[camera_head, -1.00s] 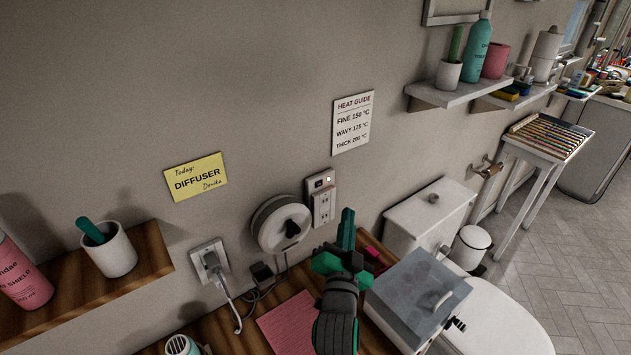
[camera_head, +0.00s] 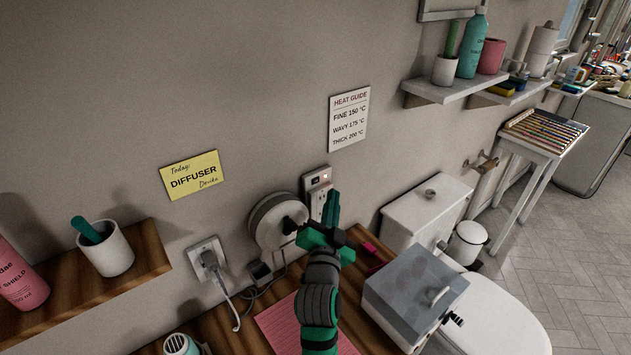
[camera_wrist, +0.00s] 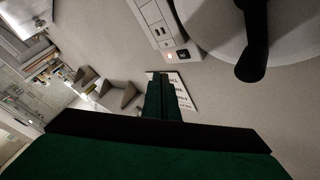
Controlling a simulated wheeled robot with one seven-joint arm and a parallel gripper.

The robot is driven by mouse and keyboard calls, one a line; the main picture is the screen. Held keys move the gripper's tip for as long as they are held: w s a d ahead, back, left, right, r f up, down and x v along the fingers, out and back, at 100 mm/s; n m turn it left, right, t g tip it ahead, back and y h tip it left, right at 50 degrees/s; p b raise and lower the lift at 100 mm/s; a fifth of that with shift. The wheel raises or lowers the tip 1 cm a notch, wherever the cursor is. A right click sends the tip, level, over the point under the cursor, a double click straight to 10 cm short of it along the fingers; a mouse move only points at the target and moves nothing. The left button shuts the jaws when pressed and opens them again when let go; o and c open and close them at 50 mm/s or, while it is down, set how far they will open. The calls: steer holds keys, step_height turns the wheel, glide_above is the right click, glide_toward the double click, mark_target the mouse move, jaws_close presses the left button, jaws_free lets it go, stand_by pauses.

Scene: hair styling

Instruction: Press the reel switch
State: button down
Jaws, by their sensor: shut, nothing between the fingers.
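The round white reel (camera_head: 272,224) is on the wall, with a black knob-like part on its front. Beside it on the right is a wall plate (camera_head: 317,181) with a small lit spot near its top and sockets lower down. In the wrist view this plate (camera_wrist: 153,27) shows a dark switch-like square (camera_wrist: 183,54) beside a small orange light. My gripper (camera_head: 334,196) is shut and empty, its green fingers pointing up in front of the plate's lower part and hiding some of it. In the wrist view the fingertips (camera_wrist: 157,76) appear near the plate's end; contact cannot be told.
A plug with a cable (camera_head: 212,262) is left of the reel. A heat guide sign (camera_head: 348,119) hangs above the plate.

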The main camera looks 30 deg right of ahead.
steer(key=shift+w+a, duration=0.15)
steer(key=shift+w, duration=1.75)
steer(key=shift+w, duration=0.1)
stand_by(0.6)
steer(key=shift+w, duration=0.25)
steer(key=shift+w, duration=0.4)
stand_by(0.6)
steer(key=shift+s, duration=0.8)
steer(key=shift+s+d, duration=0.15)
steer(key=shift+s, duration=1.1)
steer(key=shift+s+d, duration=0.1)
steer(key=shift+s, duration=1.15)
